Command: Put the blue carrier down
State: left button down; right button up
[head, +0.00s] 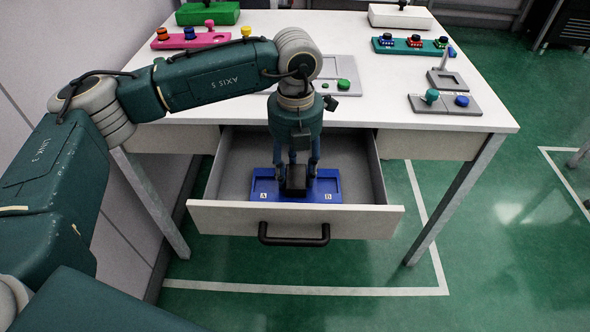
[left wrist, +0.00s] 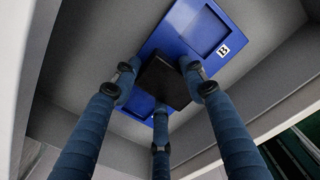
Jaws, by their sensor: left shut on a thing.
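In the left wrist view the fingers surround the black handle (left wrist: 164,83), and the blue carrier (left wrist: 185,38) shows a recess beside the B label. Whether the carrier touches the drawer floor I cannot tell. My right gripper is not in view.
The white table (head: 385,110) holds a pink carrier (head: 190,41), a teal carrier (head: 400,46), a green box (head: 207,14), a white box (head: 400,16) and grey plates with knobs (head: 445,104). The drawer is bare around the carrier. Green floor lies to the right.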

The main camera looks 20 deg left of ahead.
aim_at(296, 172)
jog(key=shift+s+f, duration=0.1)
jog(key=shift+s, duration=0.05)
pick_arm(q)
jog(key=c, duration=1)
grip_release()
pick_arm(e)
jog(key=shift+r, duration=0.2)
pick_arm(q)
jog(key=shift+r, duration=0.1)
jog(key=shift+r, duration=0.35)
notch_tip(296, 172, up, 11)
jog(key=shift+d+r+p, duration=0.1)
jog(key=shift+r+p, duration=0.1)
jog(key=shift+p, duration=0.4)
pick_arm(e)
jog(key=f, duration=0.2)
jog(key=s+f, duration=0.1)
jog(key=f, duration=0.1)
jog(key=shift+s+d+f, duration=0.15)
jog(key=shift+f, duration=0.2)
pick_arm(q)
jog(key=shift+f, duration=0.1)
